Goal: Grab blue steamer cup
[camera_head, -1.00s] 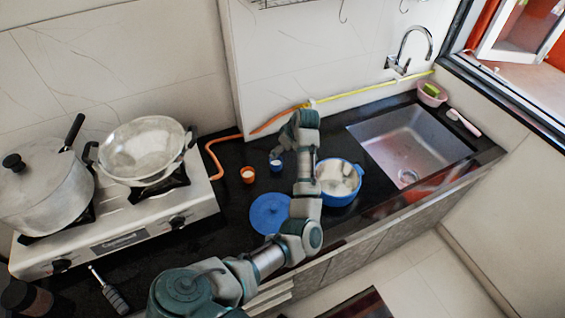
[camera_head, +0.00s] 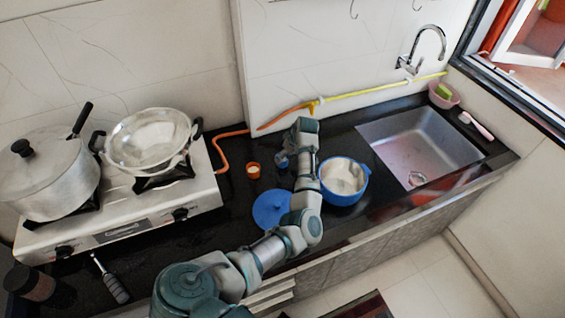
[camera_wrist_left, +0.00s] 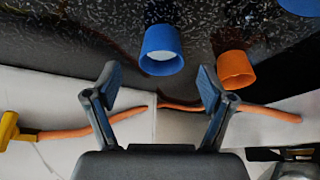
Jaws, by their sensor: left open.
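The blue steamer cup (camera_head: 281,162) is small and stands on the black counter beside an orange cup (camera_head: 253,171). In the left wrist view, the blue cup (camera_wrist_left: 160,50) has a pale inside and lies just beyond the fingertips, roughly centred between them. My left gripper (camera_wrist_left: 158,78) is open, with nothing between its fingers. The gap between the fingers and the cup is hard to judge. In the head view my left arm's end is close to the cup and its fingers cannot be made out clearly. My right gripper is not in view.
The orange cup (camera_wrist_left: 236,69) is near one finger in the wrist view. A blue lid (camera_head: 270,209) and a blue pot (camera_head: 344,198) lie close to my arm. An orange hose (camera_head: 219,150) runs along the wall. The stove (camera_head: 120,226) is left, the sink (camera_head: 420,150) right.

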